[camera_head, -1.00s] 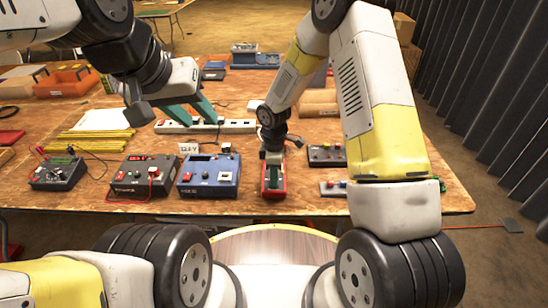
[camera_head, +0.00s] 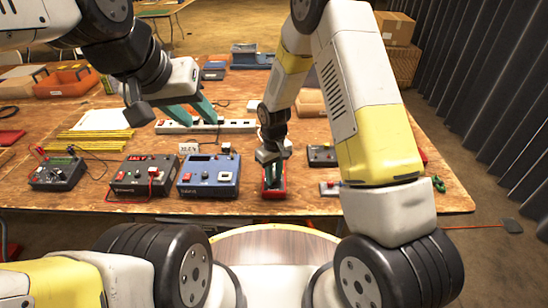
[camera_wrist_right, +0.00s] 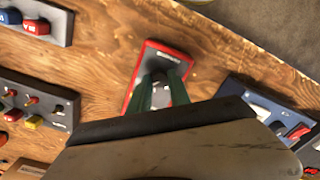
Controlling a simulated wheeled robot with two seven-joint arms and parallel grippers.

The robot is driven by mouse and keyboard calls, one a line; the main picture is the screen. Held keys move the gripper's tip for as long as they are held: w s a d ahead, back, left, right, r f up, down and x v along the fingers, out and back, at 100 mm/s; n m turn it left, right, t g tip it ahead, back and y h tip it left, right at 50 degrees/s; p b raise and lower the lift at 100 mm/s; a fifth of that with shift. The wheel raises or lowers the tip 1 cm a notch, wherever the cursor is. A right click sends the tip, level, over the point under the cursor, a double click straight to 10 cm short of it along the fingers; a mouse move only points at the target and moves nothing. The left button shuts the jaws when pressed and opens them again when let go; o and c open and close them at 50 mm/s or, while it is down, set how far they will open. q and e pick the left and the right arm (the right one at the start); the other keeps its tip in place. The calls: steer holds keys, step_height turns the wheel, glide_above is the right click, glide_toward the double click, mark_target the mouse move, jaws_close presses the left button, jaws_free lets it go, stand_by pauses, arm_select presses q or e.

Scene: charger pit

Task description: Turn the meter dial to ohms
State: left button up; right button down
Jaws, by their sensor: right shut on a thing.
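The red-cased meter (camera_head: 273,191) lies near the front edge of the table, and also shows in the right wrist view (camera_wrist_right: 139,66). My right gripper (camera_head: 271,179) comes down over it. In the right wrist view its green fingers (camera_wrist_right: 157,96) are shut at the middle of the meter, on the dial, which they mostly hide. I cannot read the dial's setting. A small white readout card (camera_head: 188,148) stands behind the blue box; its text is too small to read surely. My left gripper (camera_head: 197,117) is open and empty over the table by the white power strip.
A blue box (camera_head: 209,176), a dark red-trimmed box (camera_head: 144,177) and a grey box with leads (camera_head: 57,173) stand left of the meter. Dark button boxes (camera_head: 322,155) stand to its right, partly behind my right arm. A power strip (camera_head: 240,126) lies behind.

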mark_target(274, 179)
steer(key=shift+m, duration=1.9)
steer(key=c, duration=1.2)
jaws_free()
steer(key=shift+r, duration=3.9)
steer(key=shift+r, duration=0.1)
